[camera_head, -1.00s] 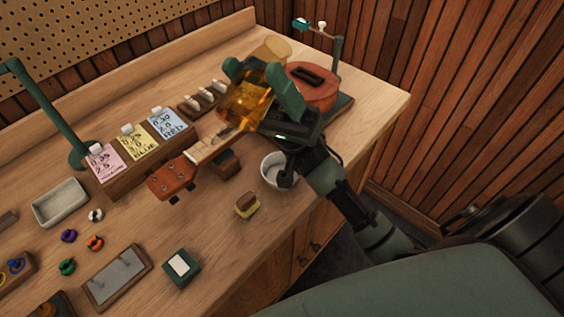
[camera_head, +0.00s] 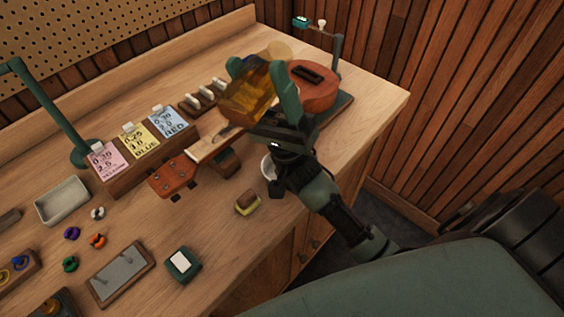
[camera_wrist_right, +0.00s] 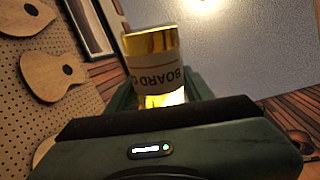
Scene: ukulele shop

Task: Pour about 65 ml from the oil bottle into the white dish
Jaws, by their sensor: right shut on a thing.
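My right gripper (camera_head: 265,92) is shut on the oil bottle (camera_head: 247,98), a clear bottle of amber oil, held tilted above the workbench. In the right wrist view the bottle (camera_wrist_right: 153,62) shows a pale label with part of the word "BOARD". The white dish (camera_head: 267,168) stands on the bench below, mostly hidden behind my right wrist; only its left rim shows. I cannot see whether oil is in the dish or flowing. My left gripper is not in view.
A ukulele (camera_head: 318,88) lies on the bench, its neck and orange headstock (camera_head: 173,177) passing close under the bottle. A sponge-like block (camera_head: 247,203) sits in front of the dish. A grey tray (camera_head: 62,201) and several small coloured rings are at left. A lamp post (camera_head: 337,60) stands behind.

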